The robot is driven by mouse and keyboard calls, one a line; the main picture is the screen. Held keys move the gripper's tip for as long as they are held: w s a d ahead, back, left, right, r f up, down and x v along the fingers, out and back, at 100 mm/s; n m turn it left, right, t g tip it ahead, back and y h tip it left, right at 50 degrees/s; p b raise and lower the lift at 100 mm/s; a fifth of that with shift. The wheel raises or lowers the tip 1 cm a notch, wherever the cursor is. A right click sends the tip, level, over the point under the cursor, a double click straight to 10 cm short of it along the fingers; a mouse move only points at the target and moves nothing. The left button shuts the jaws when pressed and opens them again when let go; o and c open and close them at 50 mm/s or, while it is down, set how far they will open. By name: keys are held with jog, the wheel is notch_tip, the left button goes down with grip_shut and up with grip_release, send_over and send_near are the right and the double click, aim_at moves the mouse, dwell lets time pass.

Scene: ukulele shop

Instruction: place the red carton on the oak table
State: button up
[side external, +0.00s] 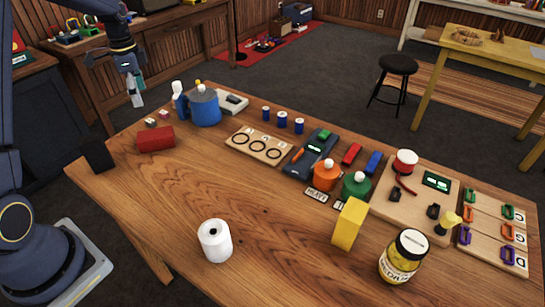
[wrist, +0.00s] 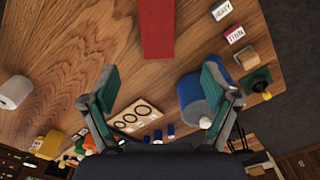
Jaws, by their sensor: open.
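The red carton (side external: 155,138) lies on its long side on the brown wooden table (side external: 165,205), near the left end in the side external view. It also shows at the top middle of the wrist view (wrist: 157,28), partly cut off by the frame edge. My gripper (side external: 137,98) is raised above and left of the carton in the side external view. In the wrist view its two fingers (wrist: 158,88) are spread wide with nothing between them, and the carton lies beyond the fingertips.
A blue pot (side external: 204,106) stands right of the carton, with two small blocks (side external: 157,119) behind it. A white roll (side external: 215,240), yellow block (side external: 349,223) and jar (side external: 403,256) stand toward the front. The table between carton and roll is clear. A black stool (side external: 396,66) stands behind.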

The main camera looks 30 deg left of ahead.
jog(key=s+d+r+n+t, duration=0.1)
jog(key=s+d+r+n, duration=0.15)
jog(key=d+r, duration=0.4)
jog(key=s+d+r+n+t, duration=0.1)
jog(key=s+d+r, duration=0.3)
jog(key=d+r, duration=0.3)
jog(key=s+d+f+n+t, duration=0.1)
jog(key=s+d+n+t, duration=0.2)
jog(key=s+d, duration=0.7)
jog(key=s+n, duration=0.1)
jog(key=s, duration=0.1)
jog(key=shift+s+d, duration=0.35)
jog(key=shift+d, duration=0.05)
jog(key=shift+o, duration=0.4)
jog(key=shift+s+d+f+n+t, duration=0.15)
jog(key=shift+s+f+n+t, duration=0.15)
jog(key=shift+s, duration=0.1)
